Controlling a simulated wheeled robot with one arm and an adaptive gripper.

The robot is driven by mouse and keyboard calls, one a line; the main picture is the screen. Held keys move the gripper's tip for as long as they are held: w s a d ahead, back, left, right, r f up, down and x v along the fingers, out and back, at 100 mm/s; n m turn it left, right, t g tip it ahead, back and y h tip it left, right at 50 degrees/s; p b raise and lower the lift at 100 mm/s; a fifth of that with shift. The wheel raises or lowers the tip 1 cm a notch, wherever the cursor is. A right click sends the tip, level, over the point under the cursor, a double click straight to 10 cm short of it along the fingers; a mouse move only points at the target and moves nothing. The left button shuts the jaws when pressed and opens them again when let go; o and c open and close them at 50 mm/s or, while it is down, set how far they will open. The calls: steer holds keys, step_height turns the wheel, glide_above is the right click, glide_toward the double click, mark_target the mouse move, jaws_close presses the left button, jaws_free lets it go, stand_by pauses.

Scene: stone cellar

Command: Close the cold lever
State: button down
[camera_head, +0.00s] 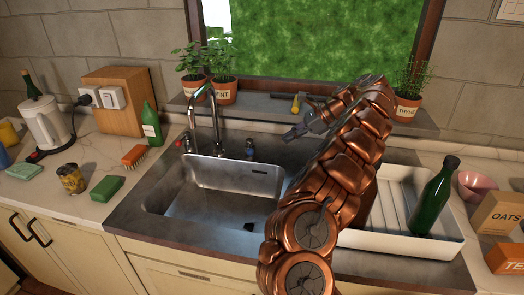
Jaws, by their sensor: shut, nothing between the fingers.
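The metal faucet (207,110) stands behind the sink with its spout curving over the basin. A small dark lever with a bluish tint (250,148), apparently the cold one, stands on the sink deck to the right of the faucet. It is too small to tell how far it is turned. A lever with a red mark (182,143) is to the left of the faucet. My gripper (287,137) is shut and empty, to the right of the bluish lever and apart from it in the picture. My copper arm reaches up from the bottom and hides the sink's right side.
The sink basin (165,200) looks empty, with no water stream visible. A white drying rack (400,245) with a green bottle (434,198) is at right. Potted herbs (222,91) stand on the windowsill. A sponge (106,188), jar (71,179) and brush (134,156) are at left.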

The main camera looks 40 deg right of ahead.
mark_target(250, 146)
steer(key=w+a+f+m+p, duration=0.1)
steer(key=w+a+f+p, duration=0.2)
steer(key=w+a+f, duration=0.3)
steer(key=shift+w+f+p, duration=0.35)
stand_by(0.6)
steer(key=shift+a, duration=0.1)
